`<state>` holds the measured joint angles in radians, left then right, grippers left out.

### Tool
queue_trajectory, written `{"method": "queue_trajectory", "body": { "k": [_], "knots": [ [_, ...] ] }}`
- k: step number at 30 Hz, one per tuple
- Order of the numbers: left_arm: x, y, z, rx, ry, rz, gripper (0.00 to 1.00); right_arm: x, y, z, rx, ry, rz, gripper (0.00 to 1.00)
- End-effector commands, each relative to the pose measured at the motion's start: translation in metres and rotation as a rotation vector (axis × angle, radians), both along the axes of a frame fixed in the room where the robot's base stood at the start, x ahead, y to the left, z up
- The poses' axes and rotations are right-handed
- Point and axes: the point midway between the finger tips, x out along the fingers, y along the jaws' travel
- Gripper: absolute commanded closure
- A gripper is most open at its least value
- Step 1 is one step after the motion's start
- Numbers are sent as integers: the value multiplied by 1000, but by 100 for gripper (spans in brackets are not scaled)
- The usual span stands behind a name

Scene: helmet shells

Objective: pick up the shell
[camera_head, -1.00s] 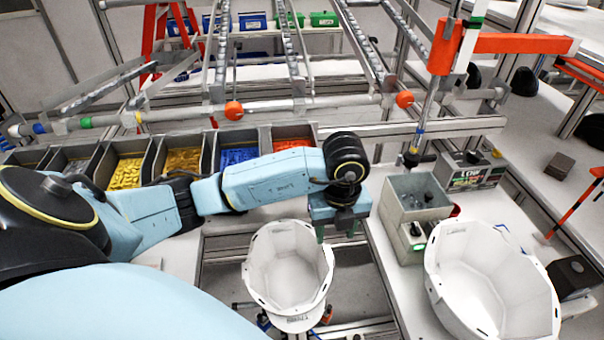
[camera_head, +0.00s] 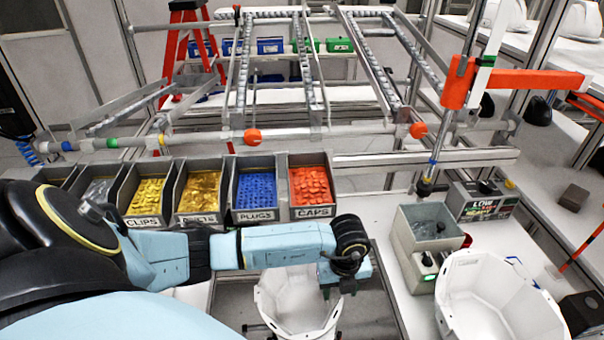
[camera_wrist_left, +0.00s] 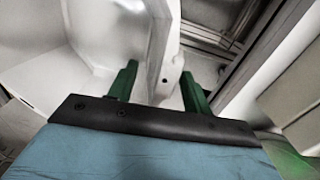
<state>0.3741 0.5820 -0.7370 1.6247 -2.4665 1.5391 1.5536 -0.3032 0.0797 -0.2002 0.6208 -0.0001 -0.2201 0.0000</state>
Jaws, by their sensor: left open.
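A white helmet shell (camera_head: 283,303) stands open side up below my left arm in the head view, its lower part cut off by the picture's edge. My left gripper (camera_head: 338,290) is at the shell's right rim. In the left wrist view, its two green fingers (camera_wrist_left: 158,84) are apart, with the shell's white wall (camera_wrist_left: 161,45) running up between them. I cannot tell whether either finger touches the wall. A second white shell (camera_head: 500,300) lies open side up on the right. My right gripper is not in view.
Bins of clips (camera_head: 146,196), blue plugs (camera_head: 256,190) and orange caps (camera_head: 310,187) stand behind my left arm. A grey box (camera_head: 408,258) stands between the shells, towards the back. An orange bar (camera_head: 525,80) juts out at upper right.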

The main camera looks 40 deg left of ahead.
Motion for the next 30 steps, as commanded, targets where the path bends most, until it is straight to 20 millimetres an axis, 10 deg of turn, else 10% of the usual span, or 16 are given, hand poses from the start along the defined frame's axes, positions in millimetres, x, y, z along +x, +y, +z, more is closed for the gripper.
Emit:
{"method": "queue_trajectory", "body": {
  "k": [14,30],
  "knots": [
    [0,0,1,0,0,0,100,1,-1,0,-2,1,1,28],
    [1,0,1,0,-1,1,100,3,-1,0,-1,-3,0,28]
  ]
}}
